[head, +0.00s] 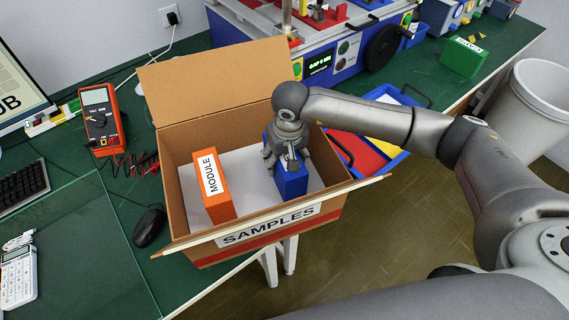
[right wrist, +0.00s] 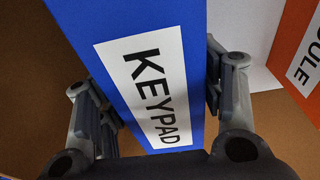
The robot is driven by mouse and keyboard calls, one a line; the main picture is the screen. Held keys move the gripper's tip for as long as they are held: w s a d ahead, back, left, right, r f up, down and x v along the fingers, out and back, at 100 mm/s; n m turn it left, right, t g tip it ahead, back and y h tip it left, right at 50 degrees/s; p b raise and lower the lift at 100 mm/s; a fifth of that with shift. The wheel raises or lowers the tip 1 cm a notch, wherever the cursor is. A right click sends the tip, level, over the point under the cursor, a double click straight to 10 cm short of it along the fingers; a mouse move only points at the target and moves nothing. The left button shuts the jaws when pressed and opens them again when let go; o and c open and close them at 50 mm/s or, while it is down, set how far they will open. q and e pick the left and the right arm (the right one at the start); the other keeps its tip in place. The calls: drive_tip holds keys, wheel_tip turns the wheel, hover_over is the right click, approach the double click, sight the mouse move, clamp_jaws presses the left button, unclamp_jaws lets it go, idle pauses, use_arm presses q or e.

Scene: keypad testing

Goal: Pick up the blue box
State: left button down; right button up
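The blue box (head: 291,184) stands upright inside the open cardboard box labelled SAMPLES (head: 330,204), at its right side. In the right wrist view, the blue box (right wrist: 84,18) fills the middle, with a white KEYPAD label facing the camera. My right gripper (head: 284,158) is down over the top of the blue box. In the right wrist view, its fingers (right wrist: 160,100) straddle the box, one on each side and very close to it. I cannot tell whether both pads press on it. My left gripper is not in view.
An orange MODULE box (head: 213,190) stands left of the blue box in the carton, with a gap between. The carton's walls and raised flap (head: 205,88) surround them. A multimeter (head: 99,115) and mouse (head: 149,228) lie left; a blue tray (head: 402,157) lies right.

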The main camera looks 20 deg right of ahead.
drive_tip(key=c, duration=0.7)
drive_tip(key=shift+r, duration=0.15)
